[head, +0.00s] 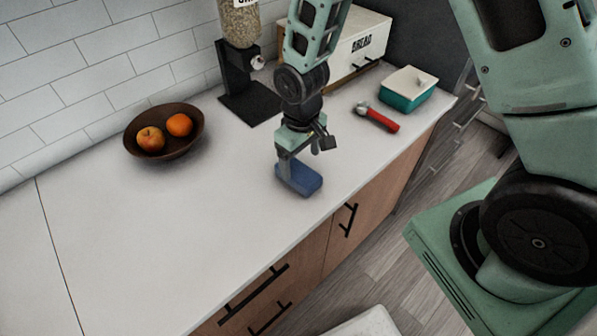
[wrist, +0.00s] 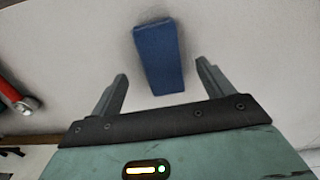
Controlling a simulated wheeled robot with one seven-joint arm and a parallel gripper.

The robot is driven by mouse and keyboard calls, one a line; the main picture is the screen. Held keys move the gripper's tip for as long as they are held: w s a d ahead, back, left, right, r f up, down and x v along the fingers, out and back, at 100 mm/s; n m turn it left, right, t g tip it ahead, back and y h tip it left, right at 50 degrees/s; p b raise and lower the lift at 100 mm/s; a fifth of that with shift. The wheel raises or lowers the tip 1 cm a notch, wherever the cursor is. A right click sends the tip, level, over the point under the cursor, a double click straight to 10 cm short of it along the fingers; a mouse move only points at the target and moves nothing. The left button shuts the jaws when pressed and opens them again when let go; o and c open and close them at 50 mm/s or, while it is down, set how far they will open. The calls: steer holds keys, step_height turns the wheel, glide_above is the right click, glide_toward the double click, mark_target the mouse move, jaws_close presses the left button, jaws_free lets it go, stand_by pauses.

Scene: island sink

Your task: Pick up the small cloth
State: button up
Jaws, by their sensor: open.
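The small cloth appears as a blue, folded, block-like piece (head: 302,180) lying flat on the white counter, towards its front edge. In the wrist view the blue cloth (wrist: 160,57) lies ahead of the gap between my fingers, roughly centred, its near end close to the level of the fingertips. My gripper (head: 297,160) is open and empty over the cloth in the head view; its two spread fingers also show in the wrist view (wrist: 161,68). One finger partly covers the cloth's left side in the head view. I cannot tell whether the fingers touch it.
A red-handled tool (head: 378,118) lies to the right of my gripper. A dark dispenser (head: 243,95) stands behind; a brown fruit bowl (head: 165,152) is left. The front-left counter is clear.

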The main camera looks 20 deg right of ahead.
mark_target(299, 169)
steer(key=shift+w+a+f+p, duration=0.15)
steer(key=shift+f+p, duration=0.45)
steer(key=shift+f, duration=0.7)
steer(key=shift+w+f+p, duration=0.15)
steer(key=shift+f+p, duration=0.4)
steer(key=shift+f, duration=0.75)
steer(key=c, duration=1.1)
